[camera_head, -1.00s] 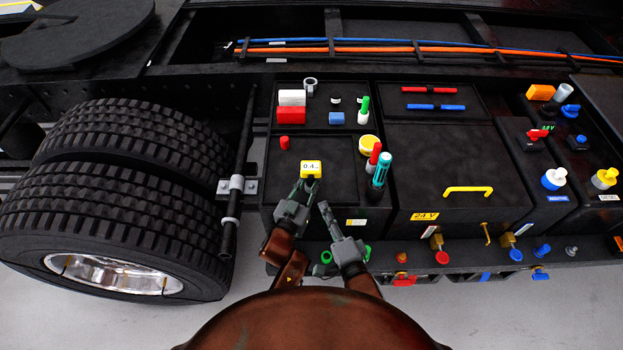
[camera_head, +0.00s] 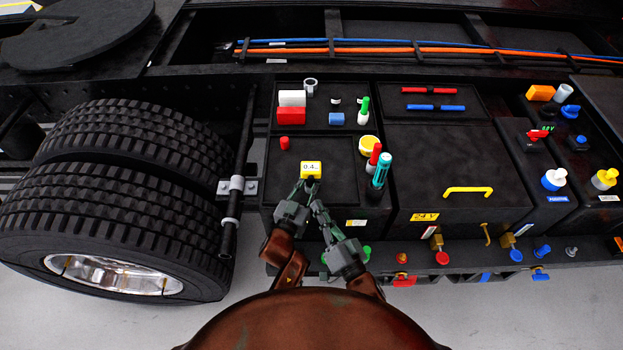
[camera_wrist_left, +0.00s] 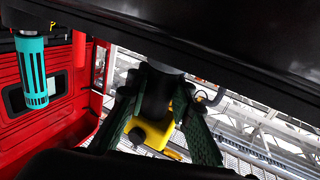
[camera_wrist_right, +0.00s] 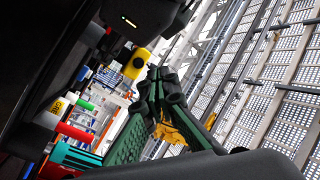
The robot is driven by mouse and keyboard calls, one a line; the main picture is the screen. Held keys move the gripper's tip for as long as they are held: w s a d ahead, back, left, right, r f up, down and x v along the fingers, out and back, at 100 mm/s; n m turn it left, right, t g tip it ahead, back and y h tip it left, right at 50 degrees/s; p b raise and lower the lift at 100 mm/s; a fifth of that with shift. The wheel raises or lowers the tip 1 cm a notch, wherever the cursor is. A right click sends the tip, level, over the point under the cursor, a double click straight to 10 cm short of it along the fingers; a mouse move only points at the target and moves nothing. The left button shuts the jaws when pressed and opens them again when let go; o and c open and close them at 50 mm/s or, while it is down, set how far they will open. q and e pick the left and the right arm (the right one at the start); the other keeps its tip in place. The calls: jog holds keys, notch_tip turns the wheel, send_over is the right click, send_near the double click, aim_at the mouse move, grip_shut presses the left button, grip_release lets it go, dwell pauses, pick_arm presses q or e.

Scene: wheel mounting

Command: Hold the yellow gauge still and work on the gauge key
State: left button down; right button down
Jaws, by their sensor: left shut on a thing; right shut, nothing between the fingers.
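The yellow gauge (camera_head: 311,168), with a pale display reading about 0.4, is over the dark panel left of centre. My left gripper (camera_head: 309,186) is shut on it at its near side. In the left wrist view the yellow body (camera_wrist_left: 152,132) shows between the dark green fingers, partly hidden by them. My right gripper (camera_head: 317,197) is shut and empty, its tips close beside the left fingers, just below the gauge. In the right wrist view its green fingers (camera_wrist_right: 158,80) come together. I cannot make out the gauge key; whether the right tips touch anything is unclear.
A small red cylinder (camera_head: 285,143) is upper left. A dual wheel (camera_head: 120,210) fills the left. The panel around the gauge is mostly clear.

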aim_at(311, 178)
jog(key=n+y, duration=0.2)
jog(key=n, duration=0.3)
jog(key=s+a+n+g+y, duration=0.1)
jog(key=n+y, duration=0.1)
jog(key=n, duration=0.3)
jog(key=s+f+n+y, duration=0.1)
jog(key=n, duration=0.5)
jog(key=shift+a+g+y, duration=0.25)
jog(key=shift+g+y, duration=0.05)
jog(key=shift+y, duration=0.1)
pick_arm(q)
jog(key=shift+f, duration=0.1)
pick_arm(e)
jog(key=w, duration=0.8)
jog(key=shift+w, duration=0.4)
jog(key=shift+w, duration=0.4)
